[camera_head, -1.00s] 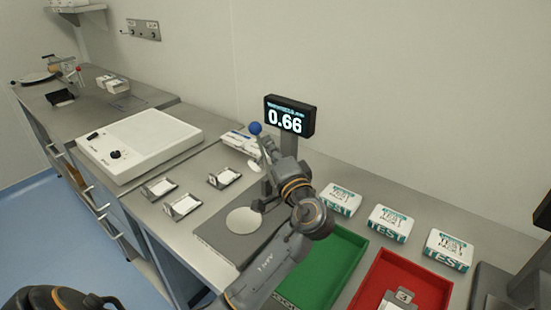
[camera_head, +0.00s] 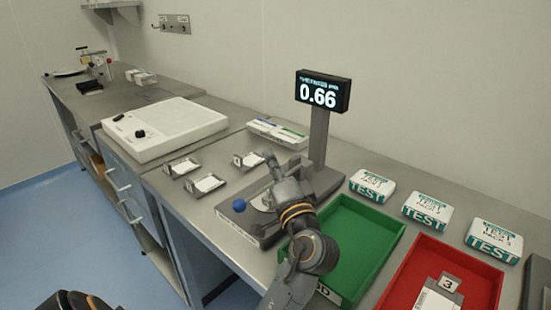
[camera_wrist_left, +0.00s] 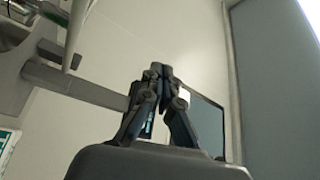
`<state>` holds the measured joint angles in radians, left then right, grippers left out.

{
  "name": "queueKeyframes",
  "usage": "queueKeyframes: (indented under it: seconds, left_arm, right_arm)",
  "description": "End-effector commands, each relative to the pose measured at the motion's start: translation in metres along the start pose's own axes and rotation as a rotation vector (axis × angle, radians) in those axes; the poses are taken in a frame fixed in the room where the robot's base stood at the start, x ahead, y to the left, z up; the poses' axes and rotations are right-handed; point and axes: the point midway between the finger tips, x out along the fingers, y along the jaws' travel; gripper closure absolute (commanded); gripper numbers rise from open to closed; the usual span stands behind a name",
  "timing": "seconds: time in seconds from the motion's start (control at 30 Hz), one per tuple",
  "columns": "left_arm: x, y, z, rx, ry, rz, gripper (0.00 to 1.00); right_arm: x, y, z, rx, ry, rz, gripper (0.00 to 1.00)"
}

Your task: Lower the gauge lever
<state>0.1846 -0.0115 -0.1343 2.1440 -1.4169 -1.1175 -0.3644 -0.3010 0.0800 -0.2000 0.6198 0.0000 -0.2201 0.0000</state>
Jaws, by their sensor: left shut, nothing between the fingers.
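The gauge stands on the bench with a grey base (camera_head: 240,226), a post (camera_head: 318,138) and a display (camera_head: 322,92) reading 0.66. The blue ball (camera_head: 238,205) of its lever is low, just over the front left of the base. Most of the lever and part of the pale disc are hidden behind my arm. My left gripper (camera_head: 270,158) is over the gauge, left of the post, apart from the blue ball. It is shut and empty; its closed fingers show in the left wrist view (camera_wrist_left: 158,75). My right gripper is not in view.
A green tray (camera_head: 378,224) and a red tray (camera_head: 487,277) lie right of the gauge. Several TEST packs (camera_head: 427,210) stand behind them. Small card holders (camera_head: 205,184) and a white device (camera_head: 165,128) are to the left. A small box (camera_head: 277,135) lies behind the gauge.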

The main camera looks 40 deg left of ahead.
Motion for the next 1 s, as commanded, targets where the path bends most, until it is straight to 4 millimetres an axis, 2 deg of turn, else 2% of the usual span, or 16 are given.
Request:
queueKeyframes:
  seconds: [0.73,0.87,1.0]
  left_arm:
    - [-0.005,0.004,0.004,0.0,0.0,0.001,1.0]
    - [-0.019,0.005,0.004,0.001,0.001,0.004,1.0]
    - [-0.047,0.005,0.004,0.0,0.0,0.006,1.0]
  right_arm:
    - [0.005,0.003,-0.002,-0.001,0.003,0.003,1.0]
    - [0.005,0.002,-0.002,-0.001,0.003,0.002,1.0]
    - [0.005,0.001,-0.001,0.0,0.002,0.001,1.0]
